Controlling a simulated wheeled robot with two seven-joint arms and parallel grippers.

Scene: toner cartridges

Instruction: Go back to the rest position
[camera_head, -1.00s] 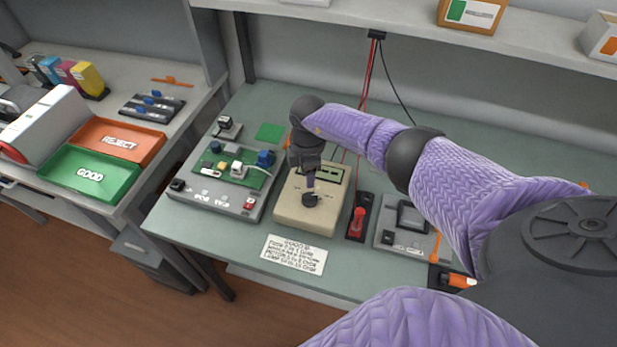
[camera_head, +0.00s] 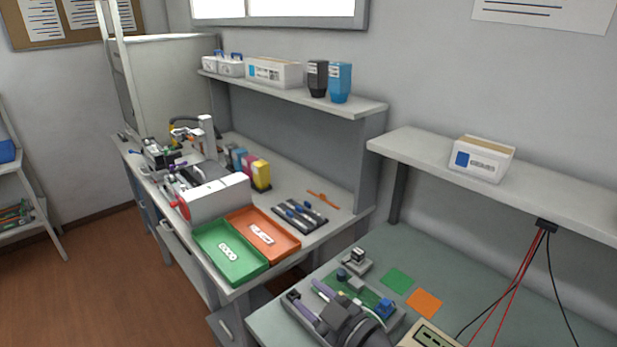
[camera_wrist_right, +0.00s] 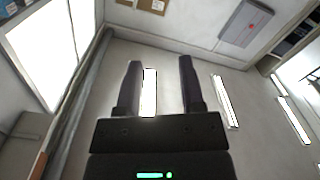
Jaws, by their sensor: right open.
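My right gripper (camera_head: 308,298) shows at the bottom of the head view, in front of the grey test unit with a green circuit board (camera_head: 345,292). Its two fingers are apart. In the right wrist view the same gripper (camera_wrist_right: 160,72) is open with nothing between its fingers, facing a wall, bright panels and a window. The rest of my right arm is mostly cut off below the head view. My left gripper is not in view.
A green tray (camera_head: 207,268) and an orange tray (camera_head: 290,250) lie on the left bench. A white printer-like box (camera_head: 222,198) and coloured cartridges (camera_head: 260,173) stand behind them. Part of a beige meter (camera_head: 412,341) shows at the bottom. A shelf (camera_head: 560,197) overhangs the right bench.

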